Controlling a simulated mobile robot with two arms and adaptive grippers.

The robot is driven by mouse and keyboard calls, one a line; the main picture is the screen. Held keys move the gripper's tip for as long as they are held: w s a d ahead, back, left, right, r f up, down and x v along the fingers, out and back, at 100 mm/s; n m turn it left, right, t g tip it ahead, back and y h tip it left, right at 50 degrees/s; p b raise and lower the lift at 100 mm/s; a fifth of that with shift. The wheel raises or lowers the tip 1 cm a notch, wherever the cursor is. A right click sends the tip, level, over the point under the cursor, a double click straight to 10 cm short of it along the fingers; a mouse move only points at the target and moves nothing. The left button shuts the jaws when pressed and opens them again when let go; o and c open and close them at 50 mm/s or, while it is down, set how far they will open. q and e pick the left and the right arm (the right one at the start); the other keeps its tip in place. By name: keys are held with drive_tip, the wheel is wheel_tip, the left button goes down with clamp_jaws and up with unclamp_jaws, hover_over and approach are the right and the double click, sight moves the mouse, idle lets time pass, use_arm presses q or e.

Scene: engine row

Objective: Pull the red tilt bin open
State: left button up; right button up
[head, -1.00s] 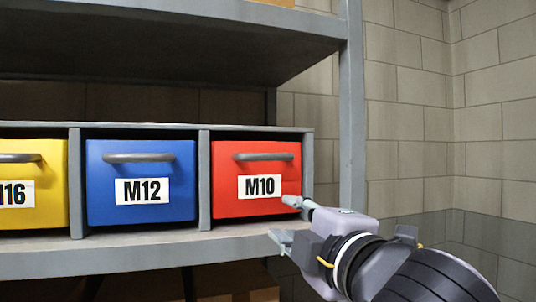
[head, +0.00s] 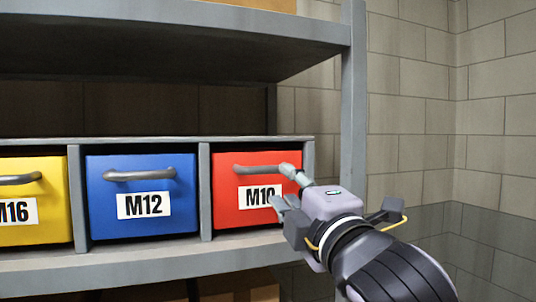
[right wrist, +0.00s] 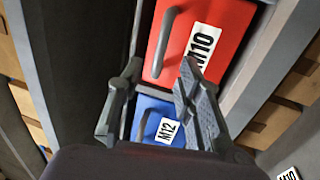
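The red tilt bin (head: 228,190), labelled M10, sits shut in the right-hand compartment of the bin row. Its grey bar handle (head: 258,169) runs along the upper front; my gripper hides its right end and part of the label. My right gripper (head: 284,187) is open and empty, in front of the bin's right side. In the right wrist view the red bin (right wrist: 222,22) and its handle (right wrist: 160,45) lie beyond the two spread fingers (right wrist: 160,78), with the handle between their lines. I cannot tell whether a finger touches it. My left gripper is not in view.
A blue M12 bin (head: 115,213) and a yellow M16 bin (head: 30,235) sit to the left, both shut. A grey shelf board (head: 120,266) runs below and another (head: 180,30) above.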

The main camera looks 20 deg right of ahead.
sight(270, 172)
drive_tip(key=w+p, duration=0.1)
drive_tip(key=w, duration=0.2)
drive_tip(key=w+r+p, duration=0.1)
drive_tip(key=w, duration=0.2)
drive_tip(key=w+p, duration=0.1)
drive_tip(key=w, duration=0.2)
drive_tip(key=shift+w+a+r, duration=0.2)
drive_tip(key=shift+w+r, duration=0.1)
drive_tip(key=shift+w, duration=0.05)
drive_tip(key=shift+c, duration=0.2)
clamp_jaws()
